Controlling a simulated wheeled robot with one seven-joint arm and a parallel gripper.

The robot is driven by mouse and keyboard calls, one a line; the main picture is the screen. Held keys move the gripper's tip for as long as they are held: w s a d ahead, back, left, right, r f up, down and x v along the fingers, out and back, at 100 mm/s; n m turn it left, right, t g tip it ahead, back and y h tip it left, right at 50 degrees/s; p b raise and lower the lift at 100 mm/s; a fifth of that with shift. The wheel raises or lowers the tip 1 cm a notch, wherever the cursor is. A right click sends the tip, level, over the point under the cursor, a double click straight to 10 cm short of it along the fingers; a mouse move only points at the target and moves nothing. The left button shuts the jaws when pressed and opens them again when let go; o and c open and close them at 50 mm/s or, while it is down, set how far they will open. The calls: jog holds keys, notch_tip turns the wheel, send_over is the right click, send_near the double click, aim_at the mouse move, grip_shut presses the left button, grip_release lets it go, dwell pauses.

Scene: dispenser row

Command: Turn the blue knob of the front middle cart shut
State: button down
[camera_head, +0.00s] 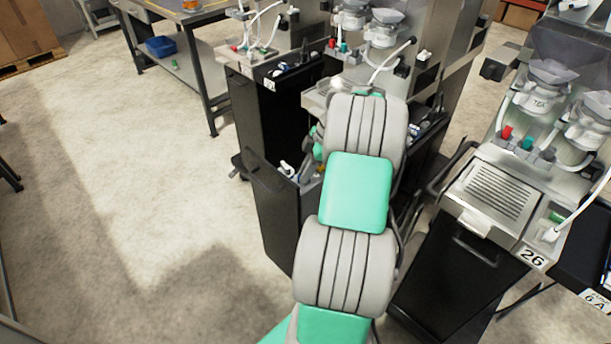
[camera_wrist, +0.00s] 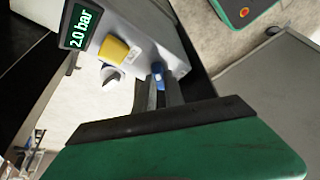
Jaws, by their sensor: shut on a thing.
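The blue knob (camera_wrist: 157,69) sits on the light grey panel (camera_wrist: 150,28) in the wrist view, close to the panel's lower right corner. My gripper (camera_wrist: 160,80) has its two dark fingers closed on the knob. The fingers cover part of the knob, so I cannot tell how far it is turned. The same panel carries a green display (camera_wrist: 82,30) reading 2.0 bar, a yellow block (camera_wrist: 113,49) and a black-and-white knob (camera_wrist: 112,76). In the head view my arm reaches over the black cart (camera_head: 272,215) and hides the blue knob and my gripper.
A metal workbench (camera_head: 190,75) with a blue bin (camera_head: 161,46) stands at the back left. The concrete floor on the left is clear.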

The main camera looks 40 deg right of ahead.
jog(key=m+h+b, duration=0.1)
jog(key=m, duration=0.1)
jog(key=m+t+b, duration=0.1)
jog(key=m, duration=0.2)
jog(key=shift+s+a+m+h, duration=0.1)
jog(key=shift+a+m+h, duration=0.05)
jog(key=shift+m+h, duration=0.2)
jog(key=m+h, duration=0.1)
jog(key=m, duration=0.1)
jog(key=m+h+b, duration=0.1)
jog(key=m, duration=0.1)
jog(key=shift+a+m+t, duration=0.1)
jog(key=shift+m+t, duration=0.25)
jog(key=shift+t, duration=0.05)
jog(key=c, duration=1.4)
grip_release()
jog(key=shift+c, duration=0.2)
jog(key=shift+r, duration=0.1)
jog(key=v, duration=0.7)
jog(key=shift+s+r, duration=0.2)
jog(key=shift+r, duration=0.15)
